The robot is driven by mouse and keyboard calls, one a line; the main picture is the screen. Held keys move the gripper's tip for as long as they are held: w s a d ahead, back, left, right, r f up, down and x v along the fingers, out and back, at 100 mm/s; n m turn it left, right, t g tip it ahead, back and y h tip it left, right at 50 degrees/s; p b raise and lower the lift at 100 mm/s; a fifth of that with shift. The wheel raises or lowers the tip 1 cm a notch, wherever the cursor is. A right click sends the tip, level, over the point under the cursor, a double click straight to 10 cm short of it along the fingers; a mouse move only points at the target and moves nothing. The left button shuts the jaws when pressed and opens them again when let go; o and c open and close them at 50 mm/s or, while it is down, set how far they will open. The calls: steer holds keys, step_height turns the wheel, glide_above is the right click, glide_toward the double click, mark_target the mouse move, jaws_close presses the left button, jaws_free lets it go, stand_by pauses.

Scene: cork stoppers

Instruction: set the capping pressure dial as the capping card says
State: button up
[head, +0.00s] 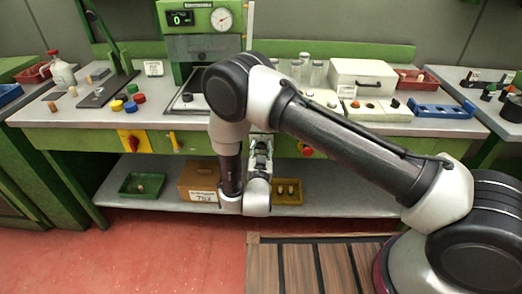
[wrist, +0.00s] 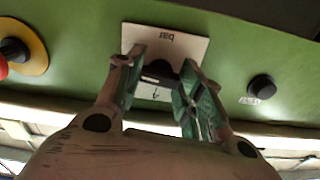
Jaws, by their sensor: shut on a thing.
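In the wrist view a black dial knob (wrist: 158,70) sits on a pale plate (wrist: 188,45) marked "bar", upside down, on the green bench front. I take it for the capping pressure dial. My gripper (wrist: 163,62) has one finger on each side of the knob and is shut on it. The fingers hide parts of the knob and plate, and I cannot read its setting. In the head view my gripper (head: 262,147) is at the bench front, and my arm hides the dial. Small white cards (head: 153,68) stand on the bench; their text is too small to read.
A smaller black knob (wrist: 261,87) is right of the dial, and a red button on a yellow disc (wrist: 18,55) is left. A green machine (head: 205,45) stands on the bench. The lower shelf holds a green tray (head: 127,192) and a numbered box (head: 187,181).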

steer(key=shift+m, duration=0.4)
steer(key=o, duration=1)
steer(key=shift+s, duration=0.15)
steer(key=s, duration=0.7)
steer(key=shift+s+a, duration=0.15)
